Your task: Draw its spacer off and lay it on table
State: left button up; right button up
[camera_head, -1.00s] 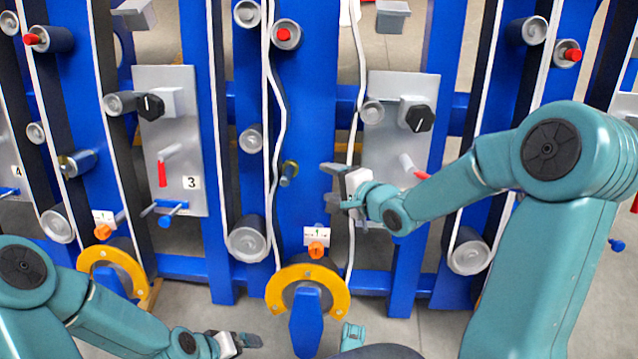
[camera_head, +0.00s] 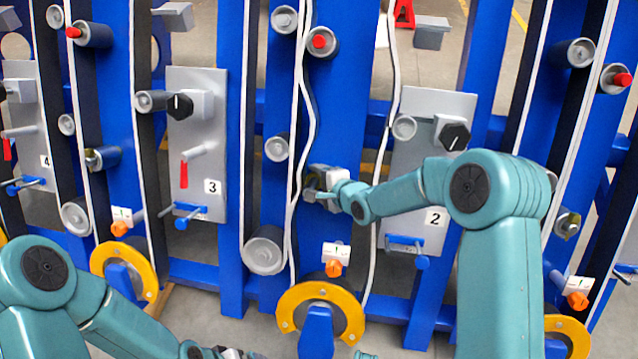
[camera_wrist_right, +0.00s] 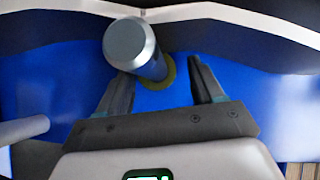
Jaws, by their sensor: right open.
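My right gripper (camera_wrist_right: 162,84) is open, one finger on each side of the pin, and empty. In the head view my right gripper (camera_head: 310,189) is at the middle blue upright and mostly hides the pin. My left gripper (camera_head: 228,353) is cut off at the bottom edge, its jaws unclear. I cannot make out a table.
A grey panel marked 2 (camera_head: 432,165) stands right of the right gripper, and panel 3 (camera_head: 198,125) stands to the left. A white belt (camera_head: 308,120) runs close by. A yellow half-ring guard (camera_head: 286,306) and an orange knob (camera_head: 334,268) sit below.

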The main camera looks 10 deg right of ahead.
jog(key=c, duration=1)
jog(key=s+a+r+p, duration=0.1)
jog(key=s+a+r, duration=0.1)
jog(key=s+r, duration=0.2)
jog(key=shift+s+a+r, duration=0.2)
jog(key=shift+s+a, duration=0.1)
jog(key=shift+s, duration=0.6)
jog(key=shift+s+a+r+p, duration=0.15)
jog(key=shift+s+p, duration=0.1)
jog(key=shift+p, duration=0.05)
jog(key=shift+c, duration=0.5)
jog(key=shift+s+a+r, duration=0.2)
jog(key=shift+s+r, duration=0.25)
jog(key=shift+s, duration=0.15)
jog(key=shift+c, duration=0.6)
jog(key=shift+s+a+r+p, duration=0.1)
jog(key=shift+s+a+r, duration=0.1)
jog(key=shift+s, duration=0.35)
jog(key=shift+s+a+r+p, duration=0.15)
jog(key=shift+s+a+r, duration=0.1)
jog(key=shift+s, duration=0.3)
jog(key=shift+s+a+r+p, duration=0.1)
jog(key=shift+s+a+r, duration=0.1)
jog(key=shift+s, duration=0.35)
